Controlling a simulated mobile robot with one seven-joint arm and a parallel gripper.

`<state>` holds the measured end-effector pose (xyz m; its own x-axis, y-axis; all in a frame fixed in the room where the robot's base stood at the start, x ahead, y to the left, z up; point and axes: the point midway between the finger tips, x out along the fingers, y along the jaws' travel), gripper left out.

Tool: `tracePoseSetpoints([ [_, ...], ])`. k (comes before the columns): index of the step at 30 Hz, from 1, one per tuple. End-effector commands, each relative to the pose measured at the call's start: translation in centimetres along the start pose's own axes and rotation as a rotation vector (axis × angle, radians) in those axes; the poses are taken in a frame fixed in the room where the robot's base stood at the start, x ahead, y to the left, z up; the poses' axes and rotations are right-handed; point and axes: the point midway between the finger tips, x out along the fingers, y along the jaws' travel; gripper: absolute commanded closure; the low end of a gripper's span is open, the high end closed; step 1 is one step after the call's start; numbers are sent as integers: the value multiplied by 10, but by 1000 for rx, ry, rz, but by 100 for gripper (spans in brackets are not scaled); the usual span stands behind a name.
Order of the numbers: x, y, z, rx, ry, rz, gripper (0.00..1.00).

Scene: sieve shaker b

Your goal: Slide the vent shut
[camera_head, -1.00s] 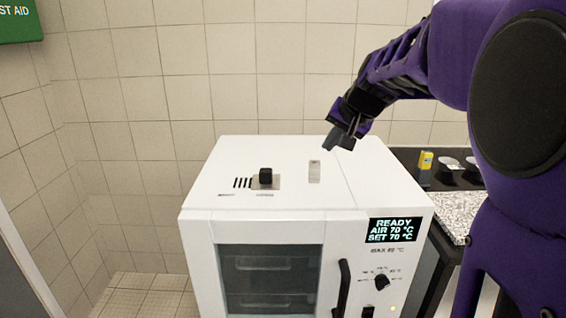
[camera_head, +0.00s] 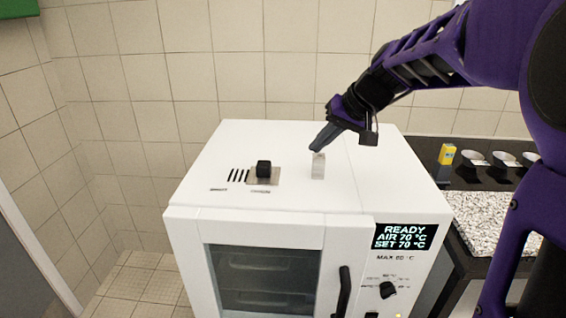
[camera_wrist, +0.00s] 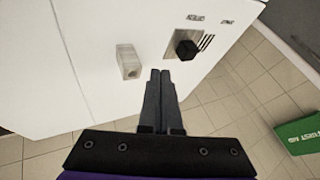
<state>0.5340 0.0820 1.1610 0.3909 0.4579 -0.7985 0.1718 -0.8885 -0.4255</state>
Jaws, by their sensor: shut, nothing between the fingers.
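The vent is on top of the white oven (camera_head: 205,178). It has a black knob (camera_head: 263,169) on a metal slide plate (camera_head: 262,182), with dark slots (camera_head: 238,175) beside it on the left. The knob also shows in the wrist view (camera_wrist: 187,49), with the slots (camera_wrist: 205,42) partly uncovered next to the plate. My gripper (camera_head: 318,146) is shut and empty, above the oven top, to the right of the knob and apart from it. Its two fingers (camera_wrist: 160,75) lie together in the wrist view.
A small upright grey-white block (camera_head: 318,167) stands on the oven top, close to my fingertips and right of the knob. The oven has a black door handle (camera_head: 343,290) and a display (camera_head: 404,237). A speckled counter (camera_head: 480,222) with a yellow item (camera_head: 446,154) lies to the right.

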Motion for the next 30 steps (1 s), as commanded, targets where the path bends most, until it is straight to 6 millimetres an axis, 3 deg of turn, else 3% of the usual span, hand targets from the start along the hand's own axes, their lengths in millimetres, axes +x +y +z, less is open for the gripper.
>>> tracePoseSetpoints([
  [8,9,0,0,1,-2,0,100],
  [22,102,0,1,1,-4,-1,100],
  [30,116,-30,0,0,0,1,100],
])
